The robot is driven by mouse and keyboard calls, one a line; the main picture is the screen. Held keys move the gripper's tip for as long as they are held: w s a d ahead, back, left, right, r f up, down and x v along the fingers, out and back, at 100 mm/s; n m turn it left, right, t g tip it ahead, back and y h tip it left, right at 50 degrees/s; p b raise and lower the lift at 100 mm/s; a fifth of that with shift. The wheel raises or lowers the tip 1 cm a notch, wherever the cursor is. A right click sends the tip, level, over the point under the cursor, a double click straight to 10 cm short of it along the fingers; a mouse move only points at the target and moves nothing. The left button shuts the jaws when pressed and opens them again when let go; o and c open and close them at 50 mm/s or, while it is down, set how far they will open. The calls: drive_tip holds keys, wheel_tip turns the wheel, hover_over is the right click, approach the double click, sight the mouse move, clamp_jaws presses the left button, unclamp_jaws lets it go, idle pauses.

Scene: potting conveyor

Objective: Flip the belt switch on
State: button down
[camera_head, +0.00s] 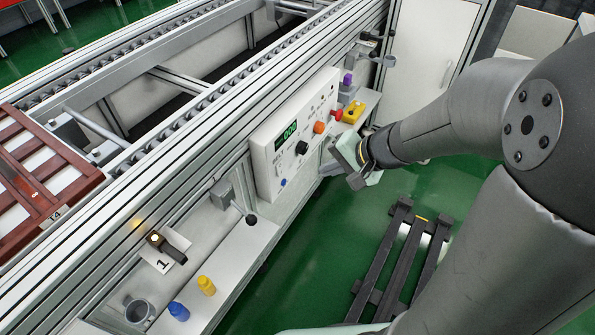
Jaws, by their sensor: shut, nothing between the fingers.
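A white control panel (263,150) is fixed to the side of the conveyor frame. It carries a green display (287,132), a black knob (301,147), an orange knob (319,127), a red knob (336,114) and a small blue button (283,182). The labels are too small to read, so I cannot tell which control is the belt switch. My gripper (347,164) is just right of the panel's lower right side, below the orange and red knobs. It appears apart from them. Its fingers are shut and empty.
A grey lever with a black ball (250,218) sticks out left of the panel. A yellow block (352,112) sits on a shelf behind my gripper. Blue (178,310) and yellow (206,285) bottles stand on the front ledge. A dark rack (405,255) lies on the green floor.

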sight(280, 168)
drive_tip(key=shift+w+d+f+t, duration=0.3)
drive_tip(key=shift+w+f, duration=0.05)
drive_tip(key=shift+f, duration=0.1)
drive_tip(key=shift+a, duration=0.1)
drive_tip(key=w+a+r+b+x, duration=0.1)
drive_tip(key=b+x, duration=0.3)
drive_tip(key=x, duration=0.9)
drive_tip(key=shift+a+r, duration=0.25)
drive_tip(key=shift+r, duration=0.05)
drive_tip(key=shift+a, duration=0.1)
